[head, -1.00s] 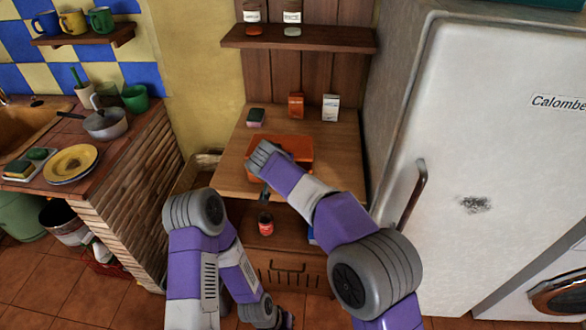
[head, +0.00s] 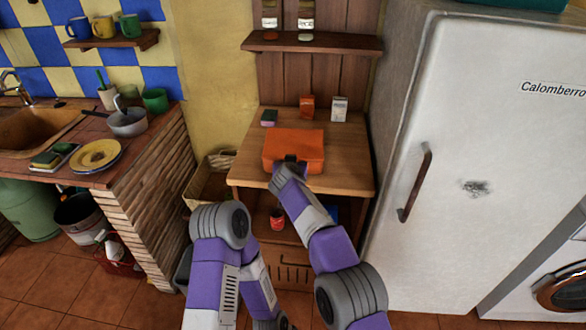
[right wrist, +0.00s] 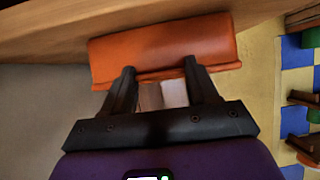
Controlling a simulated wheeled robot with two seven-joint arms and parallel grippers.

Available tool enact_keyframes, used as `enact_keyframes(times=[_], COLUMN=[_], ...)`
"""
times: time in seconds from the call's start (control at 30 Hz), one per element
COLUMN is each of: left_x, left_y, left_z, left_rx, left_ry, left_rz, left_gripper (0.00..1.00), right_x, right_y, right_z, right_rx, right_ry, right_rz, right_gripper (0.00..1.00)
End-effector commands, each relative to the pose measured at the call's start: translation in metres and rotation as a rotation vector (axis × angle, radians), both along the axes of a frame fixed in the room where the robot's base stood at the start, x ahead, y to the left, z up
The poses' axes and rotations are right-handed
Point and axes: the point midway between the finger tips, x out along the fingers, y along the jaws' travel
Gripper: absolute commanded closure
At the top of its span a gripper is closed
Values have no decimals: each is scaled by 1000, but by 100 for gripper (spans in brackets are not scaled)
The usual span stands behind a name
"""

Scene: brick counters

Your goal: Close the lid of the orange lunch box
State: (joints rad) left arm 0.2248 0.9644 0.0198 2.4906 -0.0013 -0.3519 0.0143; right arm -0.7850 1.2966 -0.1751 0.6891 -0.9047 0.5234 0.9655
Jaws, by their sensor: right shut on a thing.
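The orange lunch box (head: 293,150) sits on the wooden counter, and its lid looks down, with a flat top showing. In the right wrist view the box (right wrist: 165,47) lies across the fingertips, with a rim line along its near edge. My right gripper (head: 290,161) is at the near edge of the box. In the right wrist view its fingers (right wrist: 160,68) are spread apart and meet that edge, shut on the box. A pale patch shows between the fingers; I cannot tell what it is. My left arm hangs low, and its gripper is out of the picture.
A shelf (head: 310,44) is above, and the fridge (head: 470,150) is close on the right. A red jar (head: 277,219) stands below the counter.

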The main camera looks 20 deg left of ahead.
Motion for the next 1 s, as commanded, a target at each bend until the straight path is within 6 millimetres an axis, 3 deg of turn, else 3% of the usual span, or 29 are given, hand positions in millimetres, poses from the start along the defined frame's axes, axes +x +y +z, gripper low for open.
enact_keyframes(times=[0.03, 0.37, 0.4, 0.53, 1.0], left_x=[0, 0, 0, 0, 0], left_y=[0, 0, 0, 0, 0], left_z=[-1, -1, -1, -1, -4], left_rx=[0, 0, 0, 0, 0], left_ry=[0, 0, 0, 0, 0], left_rz=[0, 0, 0, 0, 0], left_gripper=[100, 100, 100, 100, 100], right_x=[0, 1, 2, 1, -6], right_y=[-3, -5, -5, -4, -2], right_z=[-17, -18, -18, -15, -5], right_rx=[-15, -18, -16, -14, -11], right_ry=[23, 24, 23, 19, 9], right_rz=[-7, -11, -11, -8, -1], right_gripper=[96, 96, 35, 15, 15])
